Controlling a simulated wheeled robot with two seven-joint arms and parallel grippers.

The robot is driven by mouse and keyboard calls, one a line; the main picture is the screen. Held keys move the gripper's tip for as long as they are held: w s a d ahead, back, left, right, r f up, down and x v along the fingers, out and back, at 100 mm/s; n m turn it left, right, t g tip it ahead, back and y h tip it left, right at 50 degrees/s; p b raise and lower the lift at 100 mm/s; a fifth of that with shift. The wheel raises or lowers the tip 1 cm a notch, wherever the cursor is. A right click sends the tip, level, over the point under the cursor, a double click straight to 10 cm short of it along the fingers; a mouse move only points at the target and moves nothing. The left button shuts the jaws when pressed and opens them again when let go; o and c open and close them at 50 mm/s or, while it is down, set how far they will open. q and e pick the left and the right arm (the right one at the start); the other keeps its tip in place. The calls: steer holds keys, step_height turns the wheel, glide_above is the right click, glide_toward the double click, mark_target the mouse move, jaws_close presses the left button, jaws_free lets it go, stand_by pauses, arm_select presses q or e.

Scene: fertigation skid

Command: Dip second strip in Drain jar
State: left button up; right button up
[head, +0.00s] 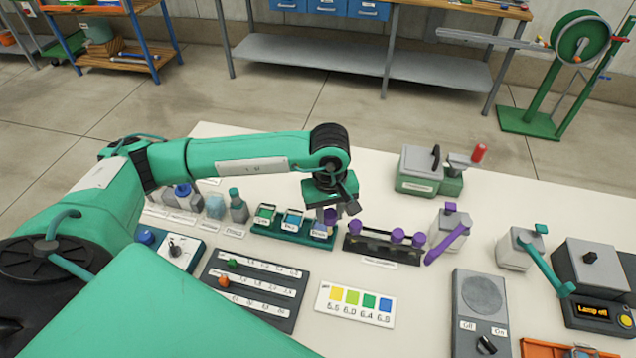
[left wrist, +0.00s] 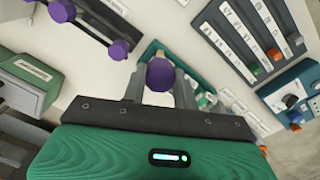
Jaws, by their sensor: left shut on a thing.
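My left gripper (head: 330,208) points down over the right end of the green jar rack (head: 268,232). It is shut on a purple-knobbed strip holder (left wrist: 160,74). The purple knob sits between the fingers in the left wrist view; the strip's lower end is hidden, so I cannot tell whether it is inside a jar. The rack holds a green-topped jar (head: 265,214), a blue-topped jar (head: 292,219) and a right-hand jar (head: 320,230) under the gripper. Their small labels are hard to read. My right gripper is not in view.
A dark rack (head: 381,249) with several purple knobs stands just right of the jars. A colour chart (head: 356,303) lies in front. A slider board (head: 254,287) is front left. Grey bottles with purple and green handles stand at right. Bare table lies behind the jars.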

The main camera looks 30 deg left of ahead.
arm_select(q)
steer(key=w+a+f+n+p, duration=0.15)
steer(key=n+p, duration=0.35)
steer(key=n, duration=0.7)
steer(key=w+a+n+p, duration=0.3)
steer(key=n+p, duration=0.2)
steer(key=n, duration=0.7)
steer(key=f+b, duration=0.3)
steer(key=f, duration=0.1)
steer(key=f+b, duration=0.3)
steer(key=f, duration=0.1)
steer(key=shift+w+f, duration=0.2)
steer(key=shift+f, duration=0.05)
steer(key=shift+r, duration=0.1)
